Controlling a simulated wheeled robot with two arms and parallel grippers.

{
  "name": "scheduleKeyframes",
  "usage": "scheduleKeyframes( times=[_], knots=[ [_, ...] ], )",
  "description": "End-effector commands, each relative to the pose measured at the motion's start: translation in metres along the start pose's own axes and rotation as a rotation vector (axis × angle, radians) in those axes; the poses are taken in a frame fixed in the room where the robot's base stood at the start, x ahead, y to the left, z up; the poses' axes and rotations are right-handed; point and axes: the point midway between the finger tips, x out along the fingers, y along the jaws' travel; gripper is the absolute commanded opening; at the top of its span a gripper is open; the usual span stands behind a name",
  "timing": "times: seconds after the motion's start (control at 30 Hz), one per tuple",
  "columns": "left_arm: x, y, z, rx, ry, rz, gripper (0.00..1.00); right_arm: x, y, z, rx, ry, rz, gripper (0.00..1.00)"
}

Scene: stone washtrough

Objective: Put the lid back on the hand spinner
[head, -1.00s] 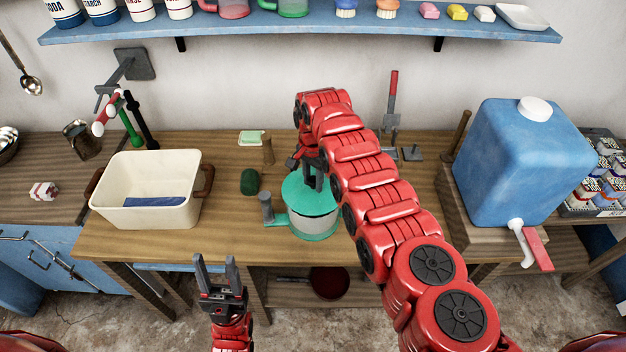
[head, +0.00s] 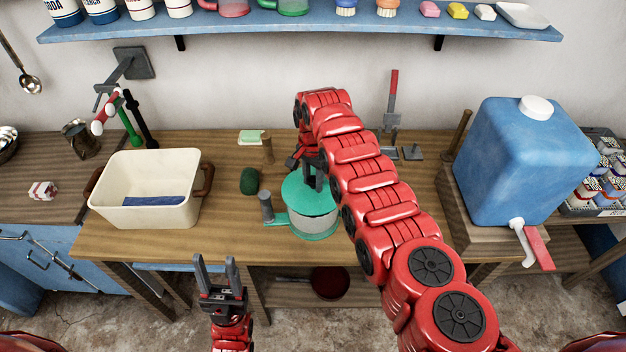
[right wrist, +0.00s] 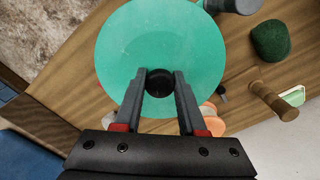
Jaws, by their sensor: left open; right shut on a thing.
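The hand spinner (head: 317,229) stands on the wooden bench, with a translucent body, a green base and a grey-topped crank (head: 266,207) at its left. The round green lid (head: 294,193) is over its top; I cannot tell whether it rests on the rim or hovers just above. My right gripper (head: 313,184) is shut on the lid's black knob (right wrist: 158,83), fingers on either side of it in the right wrist view. The lid hides most of the spinner there. My left gripper (head: 215,262) is open and empty, in front of the bench's front edge.
A cream basin (head: 120,212) stands left on the bench. A dark green lump (head: 250,181) and a wooden peg (head: 268,150) are close to the spinner's left and back. A blue water container (head: 515,165) stands at the right. A shelf (head: 300,30) runs above.

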Motion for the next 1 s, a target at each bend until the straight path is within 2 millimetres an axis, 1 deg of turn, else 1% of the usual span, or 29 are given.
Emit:
scheduleKeyframes(
  times=[0.13, 0.17, 0.2, 0.33, 0.53, 0.57, 0.6, 0.7, 1.0],
  knots=[
    [0.0001, 0.0000, 0.0000, 0.000, 0.000, 0.000, 0.50, -0.0001, -0.0001, 0.0000, 0.000, 0.000, 0.000, 0.00],
    [0.0000, 0.0000, 0.0001, 0.000, 0.000, 0.000, 0.50, -0.0001, -0.0001, 0.0000, 0.000, 0.000, 0.000, 0.44],
    [0.0001, 0.0000, 0.0000, 0.000, 0.000, 0.000, 0.50, -0.0001, 0.0000, 0.0000, 0.000, 0.000, 0.000, 0.51],
    [0.0001, 0.0000, 0.0000, 0.000, 0.000, 0.000, 0.50, 0.0000, 0.0000, 0.0001, 0.000, 0.000, 0.000, 0.74],
    [0.0001, 0.0000, 0.0000, 0.000, 0.000, 0.000, 0.50, 0.0000, 0.0000, 0.0000, 0.000, 0.000, 0.000, 0.75],
    [0.0001, 0.0000, 0.0001, 0.000, 0.000, 0.000, 0.50, 0.0000, 0.0000, 0.0000, 0.000, 0.000, 0.000, 0.77],
    [0.0000, 0.0000, 0.0001, 0.000, 0.000, 0.000, 0.50, 0.0001, 0.0001, 0.0001, 0.000, 0.000, 0.000, 0.84],
    [0.0001, 0.0000, 0.0000, 0.000, 0.000, 0.000, 0.50, 0.0000, 0.0000, 0.0000, 0.000, 0.000, 0.000, 1.00],
    [0.0014, -0.0001, -0.0003, 0.000, 0.000, 0.000, 0.50, -0.0019, 0.0000, 0.0000, 0.000, 0.000, 0.000, 1.00]
  ],
)
